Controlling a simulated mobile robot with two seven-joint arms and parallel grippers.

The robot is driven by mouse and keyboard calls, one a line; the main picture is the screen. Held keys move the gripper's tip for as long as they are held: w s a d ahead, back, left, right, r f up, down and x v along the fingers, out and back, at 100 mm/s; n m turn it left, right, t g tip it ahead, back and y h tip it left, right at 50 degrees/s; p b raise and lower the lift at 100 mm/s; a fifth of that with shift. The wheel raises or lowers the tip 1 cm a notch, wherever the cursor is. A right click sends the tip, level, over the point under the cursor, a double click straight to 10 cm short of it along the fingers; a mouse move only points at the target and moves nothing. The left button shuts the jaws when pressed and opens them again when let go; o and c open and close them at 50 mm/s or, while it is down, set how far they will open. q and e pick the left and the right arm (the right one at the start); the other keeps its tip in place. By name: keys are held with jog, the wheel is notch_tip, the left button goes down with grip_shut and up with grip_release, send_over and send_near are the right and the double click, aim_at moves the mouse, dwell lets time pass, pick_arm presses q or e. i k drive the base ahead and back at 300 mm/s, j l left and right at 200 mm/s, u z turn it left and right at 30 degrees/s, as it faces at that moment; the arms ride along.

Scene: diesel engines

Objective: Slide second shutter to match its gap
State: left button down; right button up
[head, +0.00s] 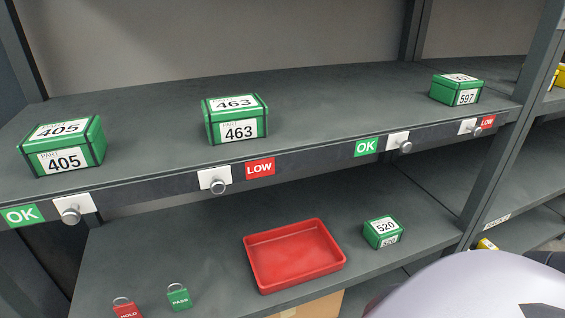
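A strip along the upper shelf's front edge carries several white sliding shutters with round metal knobs. The second shutter from the left (213,178) sits left of a red LOW label (260,168), below the green box 463 (236,120). The first shutter (78,205) sits right of a green OK label (22,216), below box 405 (62,146). The third shutter (399,140) is right of an OK label (366,147), with bare shelf behind it. The fourth shutter (470,127) is left of a LOW label (488,121), below box 597 (457,89). Neither gripper is in view.
The lower shelf (200,262) holds an empty red tray (293,254), green box 520 (382,232), a red HOLD tag (127,310) and a green PASS tag (179,297). A wide bare stretch lies between boxes 463 and 597. A pale rounded shape covers the lower right.

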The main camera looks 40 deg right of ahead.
aim_at(217, 179)
jog(key=j+z, duration=0.2)
jog(key=z, duration=0.15)
jog(key=j+z, duration=0.2)
jog(key=z, duration=0.15)
jog(key=j+z, duration=0.2)
jog(key=z, duration=0.15)
jog(key=k+j+z, duration=0.15)
jog(key=j, duration=0.2)
jog(key=j+z, duration=0.15)
jog(key=j, duration=0.25)
jog(key=k+j, duration=0.15)
jog(key=j, duration=0.25)
jog(key=k+j, duration=0.2)
jog(key=j, duration=0.2)
